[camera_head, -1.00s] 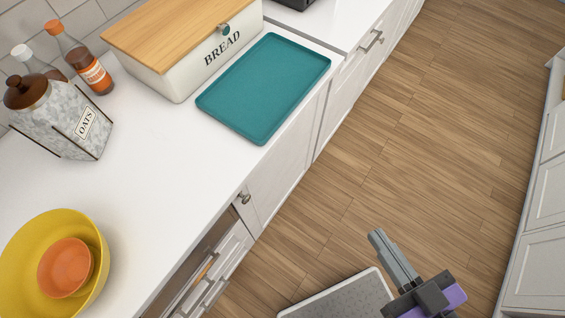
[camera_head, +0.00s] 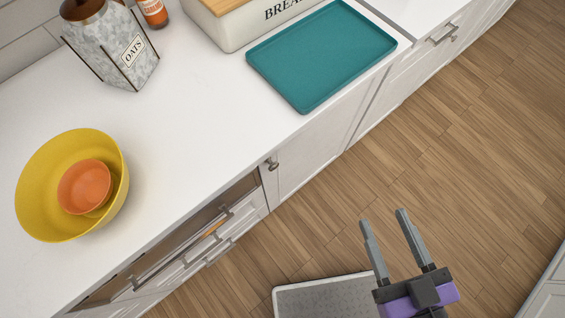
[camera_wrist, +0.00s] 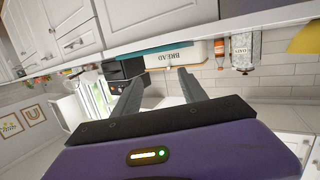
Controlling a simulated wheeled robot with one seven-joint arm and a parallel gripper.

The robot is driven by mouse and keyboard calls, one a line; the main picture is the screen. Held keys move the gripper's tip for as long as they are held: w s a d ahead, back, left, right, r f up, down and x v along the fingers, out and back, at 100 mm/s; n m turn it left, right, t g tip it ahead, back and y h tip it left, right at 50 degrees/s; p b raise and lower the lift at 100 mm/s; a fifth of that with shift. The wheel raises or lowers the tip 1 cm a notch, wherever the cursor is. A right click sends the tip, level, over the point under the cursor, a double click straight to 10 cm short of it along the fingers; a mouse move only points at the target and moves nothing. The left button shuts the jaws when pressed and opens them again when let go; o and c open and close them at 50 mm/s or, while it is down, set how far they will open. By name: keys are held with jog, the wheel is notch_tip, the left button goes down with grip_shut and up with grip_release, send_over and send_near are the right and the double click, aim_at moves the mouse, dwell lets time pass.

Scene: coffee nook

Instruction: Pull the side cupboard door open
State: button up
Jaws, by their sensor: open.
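The side cupboard door (camera_head: 312,150) is a white panel under the counter, below the teal tray, and looks closed. Its small metal knob (camera_head: 272,164) sits near the door's upper left corner. My gripper (camera_head: 384,216) is open and empty, over the floor to the right of and below the knob in the head view, apart from the door. In the wrist view, the open fingers (camera_wrist: 158,84) point toward the counter side, and the cupboard knob cannot be made out.
The white counter (camera_head: 190,140) holds a teal tray (camera_head: 322,55), a bread box (camera_head: 246,22), an oats canister (camera_head: 112,45) and a yellow bowl (camera_head: 45,180) with an orange bowl (camera_head: 84,187) inside. A grey mat (camera_head: 325,297) lies on the otherwise clear floor.

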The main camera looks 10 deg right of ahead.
aim_at(275, 168)
jog(key=w+a+f+n+y+b, duration=0.45)
jog(key=w+a+f, duration=0.2)
jog(key=f, duration=0.25)
jog(key=w+a+f+n+y+b, duration=0.3)
jog(key=w+a+f+y+b, duration=0.25)
jog(key=f, duration=0.45)
jog(key=shift+g+h, duration=0.4)
jog(key=shift+h, duration=0.5)
jog(key=x, duration=0.3)
jog(key=p+x, duration=0.1)
jog(key=x, duration=0.4)
jog(key=shift+w+d, duration=0.15)
jog(key=shift+w, duration=0.25)
jog(key=shift+c, duration=0.4)
grip_shut()
